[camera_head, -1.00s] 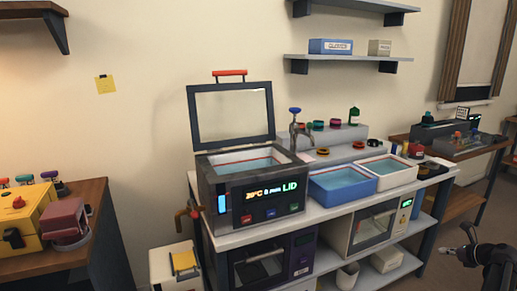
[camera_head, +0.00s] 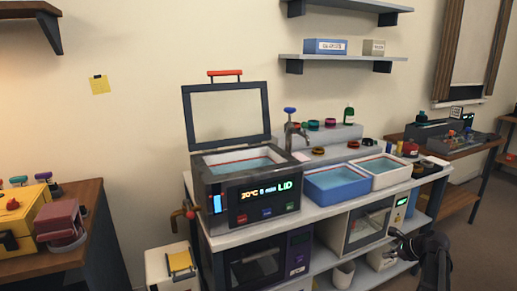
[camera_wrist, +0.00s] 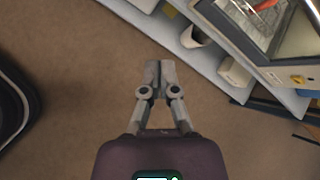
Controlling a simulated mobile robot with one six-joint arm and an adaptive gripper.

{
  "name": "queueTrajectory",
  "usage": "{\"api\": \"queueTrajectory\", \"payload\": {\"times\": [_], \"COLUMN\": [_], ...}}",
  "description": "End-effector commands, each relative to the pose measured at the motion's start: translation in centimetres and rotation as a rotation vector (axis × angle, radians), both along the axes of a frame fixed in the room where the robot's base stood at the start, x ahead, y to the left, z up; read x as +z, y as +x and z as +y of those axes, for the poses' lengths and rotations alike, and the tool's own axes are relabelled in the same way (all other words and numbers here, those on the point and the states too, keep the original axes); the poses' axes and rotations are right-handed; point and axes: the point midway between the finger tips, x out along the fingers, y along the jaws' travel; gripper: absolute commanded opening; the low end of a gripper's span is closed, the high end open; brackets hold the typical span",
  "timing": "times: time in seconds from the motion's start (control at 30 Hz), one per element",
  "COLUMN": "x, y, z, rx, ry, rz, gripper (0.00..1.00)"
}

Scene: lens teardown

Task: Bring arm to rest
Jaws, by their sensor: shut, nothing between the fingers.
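My gripper (camera_head: 396,240) is at the lower right of the head view, in front of the bench's lower shelf. In the wrist view my gripper (camera_wrist: 160,64) has its two grey fingers together, with nothing between them. It hangs over bare brown floor, and the bench's lower shelf lies ahead and to the right. The rest of my dark arm stands below and right of the gripper in the head view.
A bench (camera_head: 250,236) carries an open-lidded bath (camera_head: 247,197), a blue tray (camera_head: 342,200) and a white tray (camera_head: 378,182). An oven-like device (camera_head: 366,226) and white bins (camera_head: 344,274) stand below. Free floor (camera_wrist: 75,50) lies around the gripper.

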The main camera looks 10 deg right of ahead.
Motion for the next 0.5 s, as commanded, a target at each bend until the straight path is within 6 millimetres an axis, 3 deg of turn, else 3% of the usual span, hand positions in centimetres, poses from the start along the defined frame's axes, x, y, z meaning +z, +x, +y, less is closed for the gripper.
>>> {"api": "queueTrajectory", "payload": {"times": [0.03, 0.1, 0.5], "x": [-0.3, -0.8, -2.9], "y": [0.1, 0.2, -0.7], "z": [2.2, 4.6, 17.3], "rx": [0.062, 0.148, 0.667], "ry": [-0.037, -0.094, -0.393], "rz": [0.004, 0.009, 0.017], "gripper": [0.0, 0.0, 0.0]}}
